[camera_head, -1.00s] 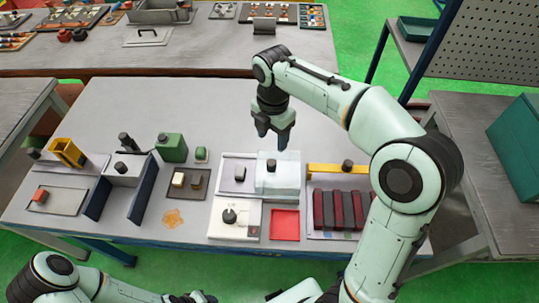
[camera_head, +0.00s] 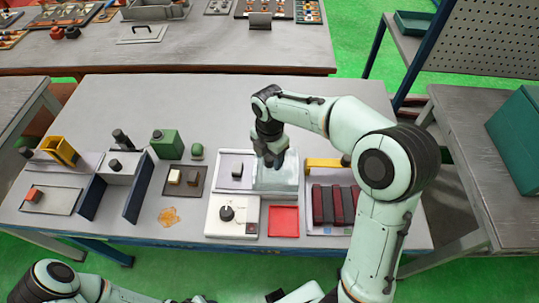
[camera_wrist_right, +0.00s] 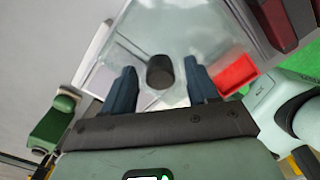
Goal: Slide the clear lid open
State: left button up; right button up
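The clear lid (camera_head: 277,180) is a pale see-through cover over the right part of a white box (camera_head: 221,183) in the middle of the table. A dark round knob stands on the lid; in the right wrist view the knob (camera_wrist_right: 160,72) sits between my fingers, with the lid (camera_wrist_right: 178,28) around it. My right gripper (camera_head: 271,162) is above the lid, pointing down, and hides the knob in the head view. Its two blue fingers (camera_wrist_right: 161,88) are spread, with a gap on each side of the knob. My left gripper (camera_head: 200,300) is barely visible at the bottom edge.
A white panel with a black dial (camera_head: 227,213) and a red tray (camera_head: 283,221) lie in front of the box. Dark red blocks (camera_head: 335,203) and a yellow handle (camera_head: 322,163) are to the right. A green container (camera_head: 167,144) stands left. The table behind is clear.

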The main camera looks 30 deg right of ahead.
grip_shut()
jog(key=shift+s+d, duration=0.3)
jog(key=shift+d, duration=0.25)
grip_release()
jog(key=shift+o, duration=0.3)
jog(key=shift+s, duration=0.1)
jog(key=shift+r, duration=0.1)
jog(key=shift+r, duration=0.3)
pick_arm(q)
jog(key=shift+w+r+p, duration=0.95)
jog(key=shift+w+r, duration=0.2)
jog(key=shift+r, duration=0.1)
pick_arm(e)
notch_tip(320, 180, up, 13)
jog(key=shift+f, duration=0.15)
pick_arm(q)
jog(key=shift+s, duration=0.1)
pick_arm(e)
jog(key=shift+f, duration=0.1)
